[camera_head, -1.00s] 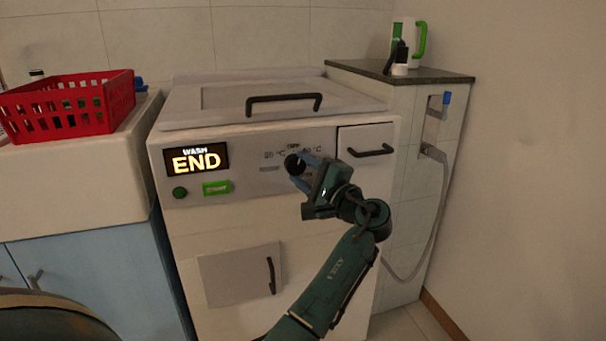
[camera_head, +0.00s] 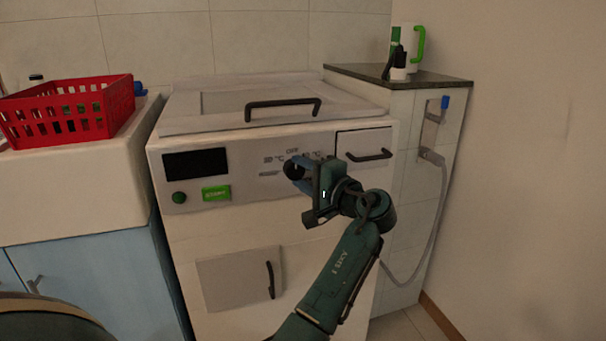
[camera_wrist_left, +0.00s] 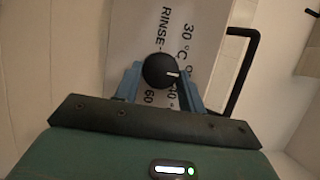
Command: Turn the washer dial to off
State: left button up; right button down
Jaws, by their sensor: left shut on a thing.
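The washer dial (camera_head: 292,170) is a black round knob on the front panel of the white washer (camera_head: 185,235). My left gripper (camera_head: 301,171) is at the dial, its blue fingers shut on it. In the left wrist view, the dial (camera_wrist_left: 158,70) sits between the two fingers (camera_wrist_left: 160,84). Its white mark points to the right of that view, the side that is up on the panel. In the head view, a small OFF label (camera_head: 292,151) is printed above the dial. The washer's display (camera_head: 195,164) is dark. My right gripper is not in view.
A green button (camera_head: 216,193) and a dark round button (camera_head: 179,198) are under the display. A drawer handle (camera_head: 369,155) is right of my gripper, and a lid handle (camera_head: 283,108) is above. A red basket (camera_head: 68,113) stands at left.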

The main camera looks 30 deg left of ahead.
pick_arm(q)
jog(key=o, duration=1)
jog(key=shift+d, duration=0.1)
jog(key=p+v, duration=0.2)
jog(key=v, duration=1.1)
jog(key=shift+s, duration=0.1)
